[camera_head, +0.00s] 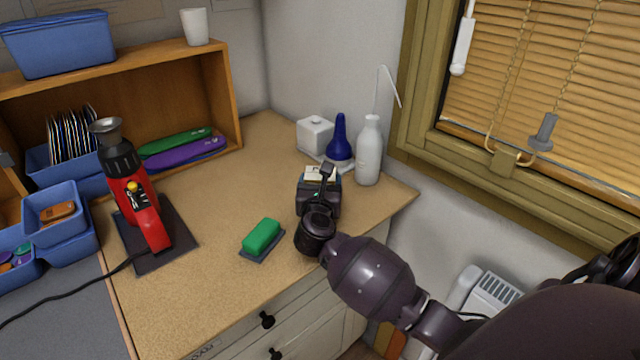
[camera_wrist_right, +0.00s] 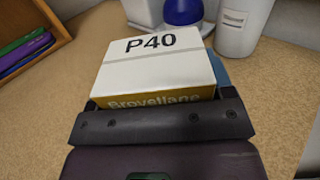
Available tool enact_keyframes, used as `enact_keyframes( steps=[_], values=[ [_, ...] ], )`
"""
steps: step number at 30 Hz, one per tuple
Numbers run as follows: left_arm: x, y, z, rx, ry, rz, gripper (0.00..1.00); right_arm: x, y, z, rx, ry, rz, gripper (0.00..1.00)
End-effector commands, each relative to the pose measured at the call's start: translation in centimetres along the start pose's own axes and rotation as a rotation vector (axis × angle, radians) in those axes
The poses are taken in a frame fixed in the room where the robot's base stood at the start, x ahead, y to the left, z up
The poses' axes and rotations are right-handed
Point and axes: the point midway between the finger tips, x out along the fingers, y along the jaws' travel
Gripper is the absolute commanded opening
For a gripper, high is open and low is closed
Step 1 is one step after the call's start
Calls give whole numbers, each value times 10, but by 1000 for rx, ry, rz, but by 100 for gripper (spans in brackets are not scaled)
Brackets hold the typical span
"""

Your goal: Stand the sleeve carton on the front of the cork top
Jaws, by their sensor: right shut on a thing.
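The sleeve carton (camera_head: 318,173) is white on one face and yellow on another, and is at the right part of the cork top (camera_head: 215,255). In the right wrist view the carton (camera_wrist_right: 155,62) shows "P40" on its white face and part of a name on the yellow face. My right gripper (camera_head: 320,188) is shut on the carton; its dark jaw bar covers the carton's near lower part. I cannot tell whether the carton touches the cork. My left gripper is not in view.
A white bottle (camera_head: 369,152), a blue funnel-like item (camera_head: 340,138) and a white box (camera_head: 315,134) stand behind the carton. A green block (camera_head: 262,235) lies left of my gripper. A red machine (camera_head: 142,205) stands further left.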

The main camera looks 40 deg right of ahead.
Motion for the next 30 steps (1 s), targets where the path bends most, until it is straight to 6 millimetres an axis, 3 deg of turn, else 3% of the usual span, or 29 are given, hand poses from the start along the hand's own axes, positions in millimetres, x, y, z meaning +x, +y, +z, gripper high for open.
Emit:
enact_keyframes(
  steps=[9, 10, 14, 24, 30],
  values=[
    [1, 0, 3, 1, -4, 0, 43, 0, 0, -3, 0, 0, 1, 47],
    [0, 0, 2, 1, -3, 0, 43, 0, 0, -3, 0, 0, 1, 79],
    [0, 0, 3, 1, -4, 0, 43, 0, 0, -2, 0, 0, 0, 99],
    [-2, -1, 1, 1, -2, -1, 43, 0, 0, 3, 0, -3, 0, 100],
    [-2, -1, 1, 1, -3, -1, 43, -26, 0, 0, 3, 3, 0, 100]
  ],
)
